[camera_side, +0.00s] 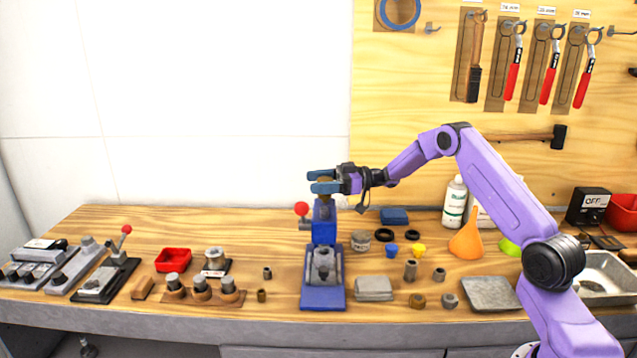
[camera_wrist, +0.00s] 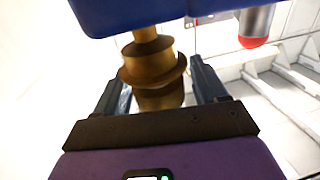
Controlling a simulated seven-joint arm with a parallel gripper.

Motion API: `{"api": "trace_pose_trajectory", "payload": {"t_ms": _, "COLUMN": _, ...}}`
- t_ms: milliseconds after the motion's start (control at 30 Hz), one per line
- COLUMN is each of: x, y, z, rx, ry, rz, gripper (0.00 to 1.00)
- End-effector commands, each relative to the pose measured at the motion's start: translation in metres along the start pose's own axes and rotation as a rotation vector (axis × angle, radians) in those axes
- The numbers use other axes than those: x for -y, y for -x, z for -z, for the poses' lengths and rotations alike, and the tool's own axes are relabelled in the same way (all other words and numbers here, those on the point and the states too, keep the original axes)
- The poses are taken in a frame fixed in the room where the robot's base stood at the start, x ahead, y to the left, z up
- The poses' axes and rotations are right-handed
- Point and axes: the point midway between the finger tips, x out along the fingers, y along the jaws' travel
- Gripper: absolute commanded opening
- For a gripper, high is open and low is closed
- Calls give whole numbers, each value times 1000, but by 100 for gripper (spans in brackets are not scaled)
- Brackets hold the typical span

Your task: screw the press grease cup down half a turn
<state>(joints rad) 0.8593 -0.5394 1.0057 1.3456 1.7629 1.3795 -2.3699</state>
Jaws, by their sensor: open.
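The brass grease cup (camera_wrist: 152,68) stands on top of the blue press (camera_side: 323,228), near the middle of the bench. In the side view only a small brown part of the cup (camera_side: 324,181) shows between my fingers. My gripper (camera_side: 321,181) is open at the height of the cup, with one finger on each side of it. In the wrist view my gripper (camera_wrist: 160,85) has the cup between its dark fingers, with narrow gaps seeming to show. The blue press body (camera_wrist: 125,15) fills the top of that view.
The press lever's red ball (camera_side: 302,209) sits just left of the press head. A squeeze bottle (camera_side: 454,201) and an orange funnel (camera_side: 467,238) stand to the right. Several small parts lie around the press base. A red tray (camera_side: 173,260) is at the left.

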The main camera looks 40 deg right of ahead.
Motion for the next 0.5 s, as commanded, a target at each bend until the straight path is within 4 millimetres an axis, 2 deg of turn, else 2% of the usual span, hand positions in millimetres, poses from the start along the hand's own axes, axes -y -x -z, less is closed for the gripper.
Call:
{"api": "trace_pose_trajectory", "payload": {"t_ms": 267, "x": 0, "y": -2, "z": 0, "rx": 0, "ry": 0, "rz": 0, "gripper": 72}}
{"api": "trace_pose_trajectory", "payload": {"t_ms": 300, "x": 0, "y": -2, "z": 0, "rx": 0, "ry": 0, "rz": 0, "gripper": 68}}
{"api": "trace_pose_trajectory", "payload": {"t_ms": 433, "x": 0, "y": -2, "z": 0, "rx": 0, "ry": 0, "rz": 1, "gripper": 26}}
{"api": "trace_pose_trajectory", "payload": {"t_ms": 467, "x": 0, "y": -2, "z": 0, "rx": 0, "ry": 0, "rz": 1, "gripper": 20}}
{"api": "trace_pose_trajectory", "payload": {"t_ms": 500, "x": 0, "y": -2, "z": 0, "rx": -1, "ry": 0, "rz": 1, "gripper": 20}}
